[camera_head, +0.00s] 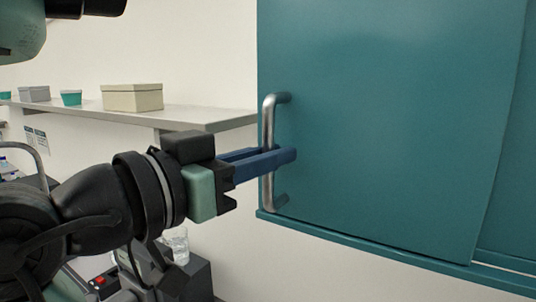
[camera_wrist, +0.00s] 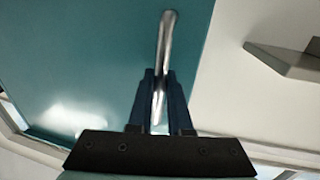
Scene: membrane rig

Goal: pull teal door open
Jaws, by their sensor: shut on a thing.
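The teal door (camera_head: 390,120) fills the right half of the head view. Its upright silver bar handle (camera_head: 268,125) is near the door's left edge. My gripper (camera_head: 282,158) reaches in from the left with its blue fingers around the lower middle of the handle, shut on it. In the wrist view the door (camera_wrist: 70,60) is at the left, and the handle (camera_wrist: 167,35) runs down between the fingers of my gripper (camera_wrist: 160,85). The door's right edge stands slightly apart from the teal panel beside it; I cannot tell how far it is open.
A grey wall shelf (camera_head: 190,117) at the left carries a beige box (camera_head: 132,97), a teal container (camera_head: 71,98) and a grey box (camera_head: 35,94). A clear glass (camera_head: 176,243) stands below on dark equipment. The wall under the door is bare.

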